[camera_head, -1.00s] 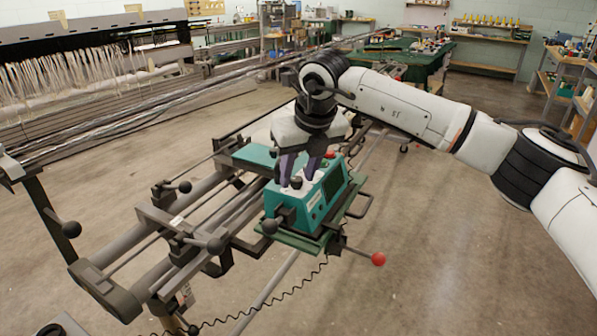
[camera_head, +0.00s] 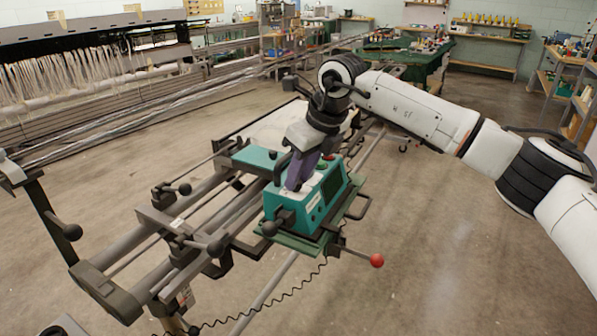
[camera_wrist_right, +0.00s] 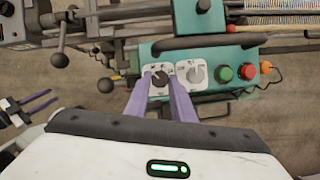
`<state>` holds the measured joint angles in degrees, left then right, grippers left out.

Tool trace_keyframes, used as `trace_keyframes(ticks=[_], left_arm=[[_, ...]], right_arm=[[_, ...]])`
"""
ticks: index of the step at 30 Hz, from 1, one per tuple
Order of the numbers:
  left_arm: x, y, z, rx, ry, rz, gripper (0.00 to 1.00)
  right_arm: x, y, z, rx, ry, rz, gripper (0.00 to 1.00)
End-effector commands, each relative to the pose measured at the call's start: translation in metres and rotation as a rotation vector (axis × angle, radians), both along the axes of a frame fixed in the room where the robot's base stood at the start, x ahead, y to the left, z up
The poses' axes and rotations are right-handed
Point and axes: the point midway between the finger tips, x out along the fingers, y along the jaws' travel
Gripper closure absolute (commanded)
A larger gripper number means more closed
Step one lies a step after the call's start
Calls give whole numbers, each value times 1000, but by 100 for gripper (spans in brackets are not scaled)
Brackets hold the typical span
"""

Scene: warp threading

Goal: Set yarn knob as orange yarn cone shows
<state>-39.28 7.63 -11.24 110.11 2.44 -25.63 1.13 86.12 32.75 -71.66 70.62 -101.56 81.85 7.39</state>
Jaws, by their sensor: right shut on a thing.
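The teal control box (camera_head: 318,205) sits on the machine's rail, with its screen side facing right. My right gripper (camera_head: 297,184) reaches down onto its top. In the right wrist view its purple fingers (camera_wrist_right: 160,82) are shut on a dark knob (camera_wrist_right: 160,79) on a white dial plate. A second, pale knob (camera_wrist_right: 195,75) sits on its own white plate just to the right, untouched. I cannot read the dial marks. My left gripper (camera_wrist_right: 34,103) shows at the left edge of the wrist view, its fingers apart and empty. I cannot pick out an orange yarn cone for certain.
A green button (camera_wrist_right: 225,73) and a red button (camera_wrist_right: 248,72) lie right of the knobs. A black handle bar (camera_wrist_right: 205,42) crosses behind them. A red-ended lever (camera_head: 377,260) sticks out at the box's lower right. Small yellowish cones (camera_head: 490,19) stand on the far shelf.

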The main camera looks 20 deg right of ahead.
Motion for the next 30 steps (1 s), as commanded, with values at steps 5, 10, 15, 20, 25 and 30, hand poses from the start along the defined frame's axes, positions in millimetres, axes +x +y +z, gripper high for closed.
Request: trace_keyframes(ticks=[5,10,15,20,25,30], left_arm=[[-1,3,7,1,2,5,69],[-1,5,13,3,1,7,69],[-1,5,16,4,1,8,69],[-1,5,18,3,1,7,69],[-1,5,18,4,2,6,69],[-1,4,17,4,2,6,69]], right_arm=[[1,-1,3,3,-1,128,100],[2,-2,3,2,-2,228,100],[2,-2,2,2,-2,291,100],[3,-2,2,1,-3,321,100],[3,-2,1,0,-4,331,100],[3,-2,1,1,-4,331,100]])
